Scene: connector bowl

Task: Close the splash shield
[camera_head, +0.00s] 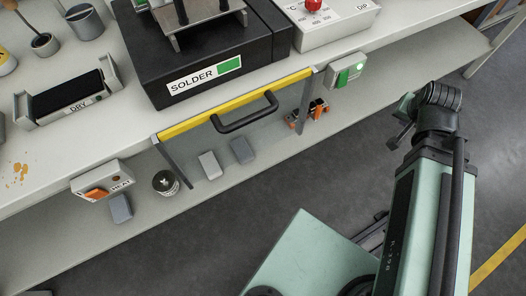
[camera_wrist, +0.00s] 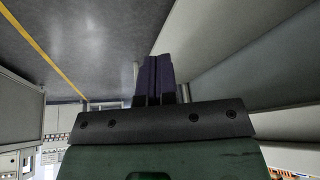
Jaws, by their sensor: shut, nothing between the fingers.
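The splash shield (camera_head: 285,130) is a clear panel with a yellow top bar and a black handle (camera_head: 245,112). It hangs along the bench's front edge, below the solder unit (camera_head: 215,78), with dark side arms at both ends. The lower shelf shows through it. My gripper (camera_head: 401,122) is to the right of the shield, out over the floor and apart from it. In the wrist view, my gripper's dark fingers (camera_wrist: 155,78) are together and empty. The shield cannot be made out in the wrist view.
A box with a green-lit switch (camera_head: 347,70) is at the shield's right end. A HEAT switch box (camera_head: 103,182) is at its left. Grey blocks (camera_head: 210,164) and a dark round can (camera_head: 165,183) sit on the lower shelf (camera_head: 60,235). Open floor (camera_head: 235,240) lies in front.

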